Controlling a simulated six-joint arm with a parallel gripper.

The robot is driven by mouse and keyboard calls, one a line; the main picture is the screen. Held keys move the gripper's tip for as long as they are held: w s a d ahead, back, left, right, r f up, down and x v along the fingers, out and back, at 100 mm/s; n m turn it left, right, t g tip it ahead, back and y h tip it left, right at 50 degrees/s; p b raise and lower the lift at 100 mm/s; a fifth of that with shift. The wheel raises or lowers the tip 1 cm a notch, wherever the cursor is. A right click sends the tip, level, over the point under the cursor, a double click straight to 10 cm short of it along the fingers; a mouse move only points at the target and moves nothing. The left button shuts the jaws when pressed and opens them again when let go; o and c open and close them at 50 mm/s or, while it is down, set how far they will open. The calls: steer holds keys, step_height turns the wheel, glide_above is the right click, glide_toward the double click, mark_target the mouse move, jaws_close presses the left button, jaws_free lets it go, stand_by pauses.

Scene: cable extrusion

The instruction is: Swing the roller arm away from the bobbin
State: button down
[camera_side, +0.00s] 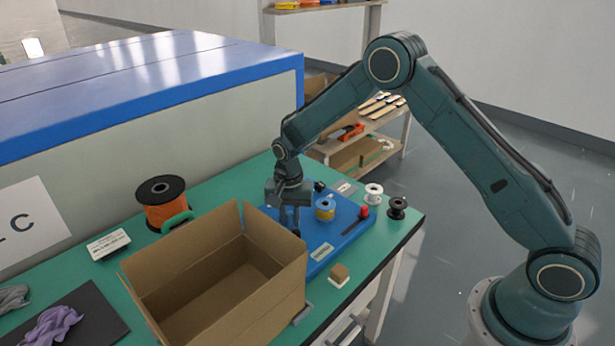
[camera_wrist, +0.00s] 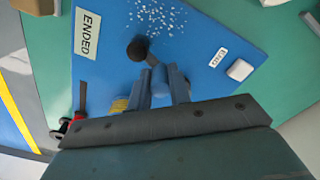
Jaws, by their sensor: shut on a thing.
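My gripper (camera_side: 290,222) points down over the blue plate (camera_side: 345,226), left of the yellow-and-blue bobbin (camera_side: 325,213). In the wrist view my gripper (camera_wrist: 163,82) has its two fingers closed around a blue-grey post, which appears to be part of the roller arm (camera_wrist: 151,58). A short dark bar runs from there to a round black knob (camera_wrist: 138,48). The yellow bobbin (camera_wrist: 119,105) shows at the left of the fingers, mostly hidden. I cannot tell whether the roller touches it.
An open cardboard box (camera_side: 220,270) stands close on the left. A red button (camera_side: 364,211), black spool (camera_side: 397,207) and white spool (camera_side: 373,192) are on the right. An orange spool (camera_side: 162,203) stands at the back left. Small white specks (camera_wrist: 160,18) lie on the plate.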

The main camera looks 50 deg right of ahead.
mark_target(290, 214)
steer(key=c, duration=1.3)
jaws_free()
step_height(290, 214, up, 14)
